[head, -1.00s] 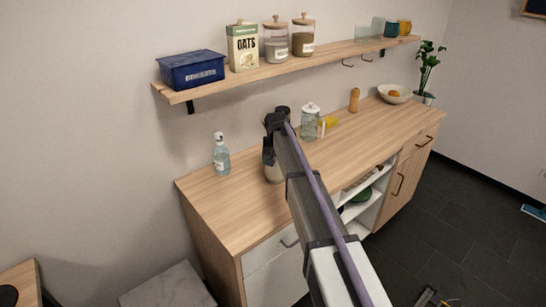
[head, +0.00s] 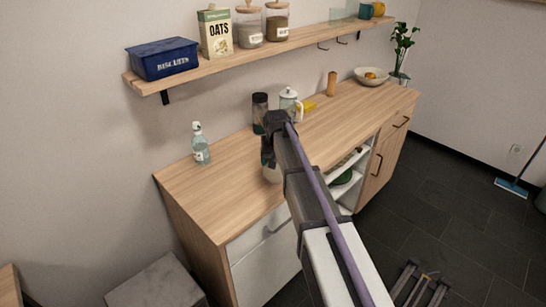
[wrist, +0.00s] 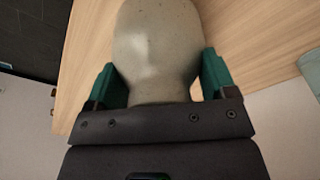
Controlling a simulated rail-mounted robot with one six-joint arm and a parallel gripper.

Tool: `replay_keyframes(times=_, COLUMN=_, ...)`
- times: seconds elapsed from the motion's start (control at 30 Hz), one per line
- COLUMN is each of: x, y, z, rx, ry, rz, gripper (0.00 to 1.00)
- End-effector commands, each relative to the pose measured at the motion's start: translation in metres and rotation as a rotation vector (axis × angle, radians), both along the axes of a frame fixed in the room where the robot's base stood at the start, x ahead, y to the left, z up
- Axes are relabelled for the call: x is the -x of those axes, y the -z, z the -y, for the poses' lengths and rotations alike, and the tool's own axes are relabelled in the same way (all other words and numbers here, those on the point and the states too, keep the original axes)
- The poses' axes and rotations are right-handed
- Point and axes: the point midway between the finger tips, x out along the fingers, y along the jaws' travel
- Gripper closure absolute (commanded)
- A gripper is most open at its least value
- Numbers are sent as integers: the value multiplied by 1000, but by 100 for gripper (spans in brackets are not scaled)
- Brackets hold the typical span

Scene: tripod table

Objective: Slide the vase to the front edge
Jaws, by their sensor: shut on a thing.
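The vase (wrist: 158,45) is pale grey-green and speckled, and it fills the top middle of the wrist view. My gripper (wrist: 160,65) has its teal fingers on either side of it and is shut on it. In the head view, my gripper (head: 267,148) and arm hide most of the vase; its pale lower part (head: 271,174) shows below the fingers. It stands on the wooden counter (head: 215,195), with a narrow strip of bare wood between it and the front edge.
A soap bottle (head: 200,144) stands left of the vase. A dark jar (head: 260,108) and a glass press (head: 290,104) stand behind it, near the wall. A shelf (head: 230,58) with jars and boxes hangs above. The counter's left front is clear.

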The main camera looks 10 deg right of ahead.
Motion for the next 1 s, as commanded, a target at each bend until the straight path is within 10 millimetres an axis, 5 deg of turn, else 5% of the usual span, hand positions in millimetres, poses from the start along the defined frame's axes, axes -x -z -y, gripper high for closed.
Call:
replay_keyframes(times=0.2, x=0, y=0, z=0, rx=0, ry=0, rz=0, gripper=60)
replay_keyframes(times=0.23, x=0, y=0, z=0, rx=0, ry=0, rz=0, gripper=20)
replay_keyframes(times=0.43, x=0, y=0, z=0, rx=0, ry=0, rz=0, gripper=1)
replay_keyframes(times=0.77, x=1, y=-7, z=0, rx=0, ry=0, rz=0, gripper=0)
replay_keyframes(times=1.0, x=6, y=-52, z=-1, rx=0, ry=0, rz=0, gripper=0)
